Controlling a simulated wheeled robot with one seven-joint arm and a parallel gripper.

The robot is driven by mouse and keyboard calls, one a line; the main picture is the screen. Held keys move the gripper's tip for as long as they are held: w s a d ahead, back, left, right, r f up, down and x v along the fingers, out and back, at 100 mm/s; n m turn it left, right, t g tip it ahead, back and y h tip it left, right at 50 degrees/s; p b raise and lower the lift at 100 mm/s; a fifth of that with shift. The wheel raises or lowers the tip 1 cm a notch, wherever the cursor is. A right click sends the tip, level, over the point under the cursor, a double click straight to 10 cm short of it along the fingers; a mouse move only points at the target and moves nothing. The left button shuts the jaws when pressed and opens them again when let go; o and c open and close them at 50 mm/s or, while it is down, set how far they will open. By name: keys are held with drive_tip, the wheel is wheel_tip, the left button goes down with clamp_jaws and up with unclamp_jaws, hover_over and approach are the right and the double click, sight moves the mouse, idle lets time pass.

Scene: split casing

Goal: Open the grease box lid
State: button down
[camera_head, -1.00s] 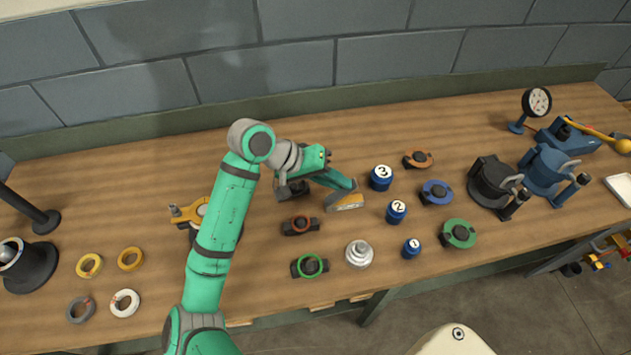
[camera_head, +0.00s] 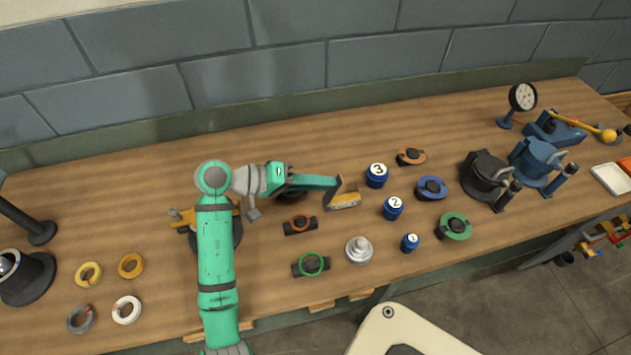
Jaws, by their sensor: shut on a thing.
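A small box with a yellowish, grey-edged body (camera_head: 346,202), which looks like the grease box, sits mid-bench. A thin dark piece stands raised at its left end and looks like the lid (camera_head: 338,184), tilted up; it is too small to be certain. My gripper (camera_head: 332,184) reaches in from the left, low over the bench, and is shut on this piece. The fingertips and the exact grip are hard to make out. My green forearm hides part of the bench to the left.
Blue numbered canisters (camera_head: 377,176) stand right of the box. A red-ringed block (camera_head: 300,225), a green-ringed block (camera_head: 311,264) and a silver stepped part (camera_head: 359,250) lie in front. Dark and blue pots (camera_head: 486,177) stand further right. Bare wood lies behind the box.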

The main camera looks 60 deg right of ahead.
idle(0.3)
drive_tip(key=c, duration=1.7)
unclamp_jaws()
drive_tip(key=shift+s+a+r, duration=1.6)
drive_tip(key=shift+a+r, duration=0.1)
drive_tip(key=shift+r, duration=0.45)
drive_tip(key=shift+s+a+r, duration=1.55)
drive_tip(key=shift+a+r, duration=0.2)
drive_tip(key=shift+r, duration=0.45)
drive_tip(key=shift+s+a+r, duration=1.6)
drive_tip(key=shift+a+r, duration=0.1)
drive_tip(key=shift+r, duration=0.45)
drive_tip(key=shift+w, duration=0.1)
